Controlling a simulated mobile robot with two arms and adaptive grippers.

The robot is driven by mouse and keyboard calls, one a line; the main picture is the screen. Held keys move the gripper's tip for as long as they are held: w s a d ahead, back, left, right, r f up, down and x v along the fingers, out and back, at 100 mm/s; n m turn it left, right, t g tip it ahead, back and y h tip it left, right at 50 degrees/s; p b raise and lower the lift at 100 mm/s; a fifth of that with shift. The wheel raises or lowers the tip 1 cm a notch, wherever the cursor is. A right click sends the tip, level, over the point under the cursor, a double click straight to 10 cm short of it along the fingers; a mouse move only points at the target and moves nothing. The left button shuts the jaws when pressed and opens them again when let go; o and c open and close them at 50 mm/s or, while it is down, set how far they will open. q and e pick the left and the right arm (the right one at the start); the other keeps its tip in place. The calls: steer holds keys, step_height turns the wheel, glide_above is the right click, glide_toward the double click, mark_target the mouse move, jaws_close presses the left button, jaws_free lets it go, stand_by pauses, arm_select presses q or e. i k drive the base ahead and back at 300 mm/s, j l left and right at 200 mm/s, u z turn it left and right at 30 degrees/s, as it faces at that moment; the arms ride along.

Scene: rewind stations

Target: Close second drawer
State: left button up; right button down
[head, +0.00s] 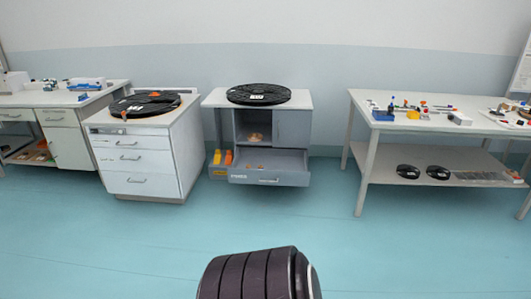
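A grey cabinet (302,98) stands by the wall near the middle of the head view. A handle shows on the drawer's front. To the left stands a white cabinet (187,155) with three stacked drawers, which look shut; its second drawer (133,161) is the middle one. Neither of my grippers is in view.
Black reels lie on the white cabinet (146,104) and grey cabinet (259,94). A workbench (366,112) with small parts stands right; a desk (112,86) stands far left. Open teal floor (150,240) lies in front. A dark ribbed part of mine shows at bottom centre.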

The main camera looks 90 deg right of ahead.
mark_target(288, 167)
steer(key=z, duration=2.85)
steer(key=i, duration=1.05)
